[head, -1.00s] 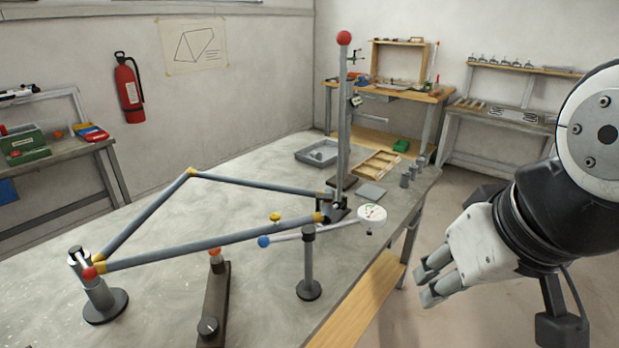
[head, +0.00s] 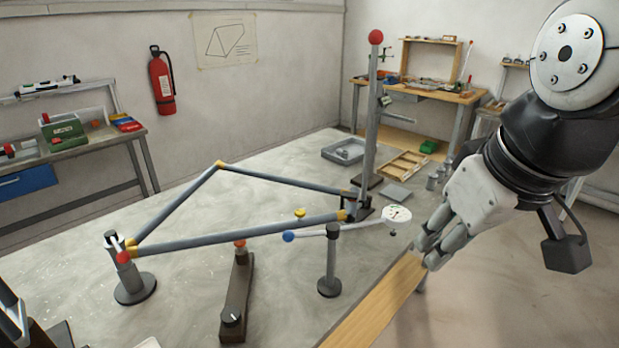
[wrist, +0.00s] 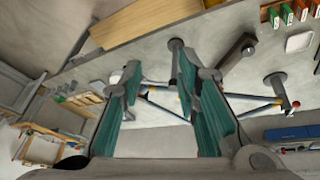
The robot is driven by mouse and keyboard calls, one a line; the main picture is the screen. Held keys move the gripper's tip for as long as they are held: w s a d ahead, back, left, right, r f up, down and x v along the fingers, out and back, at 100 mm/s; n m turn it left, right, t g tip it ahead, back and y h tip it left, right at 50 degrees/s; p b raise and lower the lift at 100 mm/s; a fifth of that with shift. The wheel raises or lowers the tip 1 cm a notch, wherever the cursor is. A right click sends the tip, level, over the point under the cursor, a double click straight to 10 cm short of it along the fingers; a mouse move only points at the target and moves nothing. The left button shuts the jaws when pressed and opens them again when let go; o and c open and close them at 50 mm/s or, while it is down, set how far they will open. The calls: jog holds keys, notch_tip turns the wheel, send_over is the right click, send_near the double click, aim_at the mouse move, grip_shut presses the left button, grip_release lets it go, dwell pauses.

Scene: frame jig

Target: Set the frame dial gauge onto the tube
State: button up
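The dial gauge (head: 397,217) has a white round face at the right end of a pale bar with a blue ball (head: 289,236) at its left end. The bar rests on top of a grey post stand (head: 329,262) near the table's front edge. The grey tube (head: 240,231) of the frame, with yellow joints, runs behind the bar. My gripper (head: 432,246) is to the right of the gauge face and slightly lower in the head view, apart from it. In the wrist view my gripper (wrist: 160,72) is open and empty, the post stand (wrist: 176,62) showing between its fingers; the gauge face is mostly hidden there.
A tall upright with a red ball (head: 376,37) stands behind the gauge. A dark bar fixture (head: 236,300) and a clamp post (head: 132,280) stand to the left. A grey tray (head: 345,151) and wooden box (head: 402,164) lie behind. The floor right of the table is clear.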

jog(key=w+a+r+n+g+p, duration=0.1)
jog(key=w+a+r+n, duration=0.1)
jog(key=w+a+n, duration=0.35)
jog(key=n+g+p, duration=0.2)
jog(key=n, duration=1)
send_near(301, 234)
jog(key=f, duration=0.3)
jog(key=w+f+p, duration=0.1)
jog(key=f, duration=0.1)
jog(key=f+p, duration=0.1)
jog(key=f, duration=0.2)
jog(key=shift+w+a+f, duration=0.15)
jog(key=shift+a+f, duration=0.05)
jog(key=shift+f, duration=0.15)
jog(key=shift+r, duration=0.1)
grip_shut()
